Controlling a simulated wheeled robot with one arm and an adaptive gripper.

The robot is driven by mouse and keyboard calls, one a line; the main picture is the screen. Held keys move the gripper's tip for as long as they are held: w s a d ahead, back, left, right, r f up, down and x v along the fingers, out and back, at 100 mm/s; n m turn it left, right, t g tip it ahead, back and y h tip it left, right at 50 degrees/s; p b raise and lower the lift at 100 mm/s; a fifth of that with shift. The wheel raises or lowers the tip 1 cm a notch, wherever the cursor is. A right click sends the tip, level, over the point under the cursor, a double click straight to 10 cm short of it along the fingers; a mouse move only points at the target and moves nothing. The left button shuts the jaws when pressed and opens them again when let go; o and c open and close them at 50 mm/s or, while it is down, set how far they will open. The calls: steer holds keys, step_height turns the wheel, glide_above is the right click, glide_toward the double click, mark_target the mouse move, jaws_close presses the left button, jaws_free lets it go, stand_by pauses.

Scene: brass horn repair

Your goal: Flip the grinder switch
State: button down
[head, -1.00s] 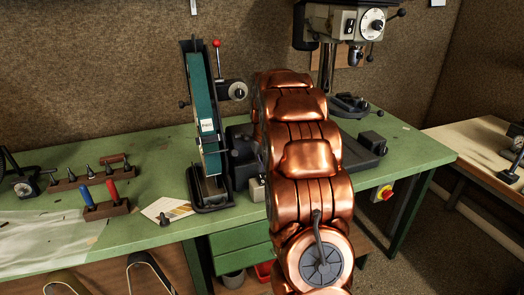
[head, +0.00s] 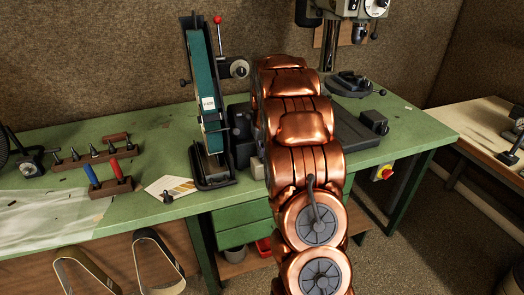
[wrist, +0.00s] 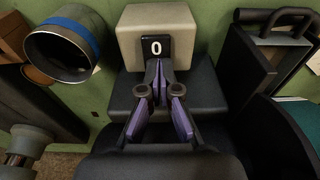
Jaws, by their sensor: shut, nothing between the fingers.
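The belt grinder (head: 207,105), with a tall green belt, stands on the green bench in the head view. In the wrist view a beige switch box (wrist: 140,20) faces me with a black switch (wrist: 156,47) marked "0". My gripper (wrist: 159,72) has its purple fingers shut and empty, pointing at the switch. The tips overlap the switch's lower edge in the picture; I cannot tell whether they touch it. In the head view my copper arm hides the gripper, and only a bit of the beige box (head: 257,168) shows beside it.
A drill press (head: 330,55) stands behind and right of my arm. A tool holder with red and blue handles (head: 110,187) and a paper card (head: 170,188) lie left of the grinder. A round tube with a blue band (wrist: 68,45) is close at left in the wrist view.

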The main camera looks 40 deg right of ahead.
steer(key=shift+w+f, duration=0.15)
steer(key=shift+s+a+b, duration=0.3)
steer(key=shift+s+b, duration=0.25)
steer(key=shift+s, duration=0.35)
steer(key=shift+r, duration=0.25)
step_height(320, 180, up, 14)
steer(key=s+b, duration=0.1)
steer(key=b, duration=0.2)
steer(key=shift+s+a+f, duration=0.2)
steer(key=shift+a+f, duration=0.05)
stand_by(0.5)
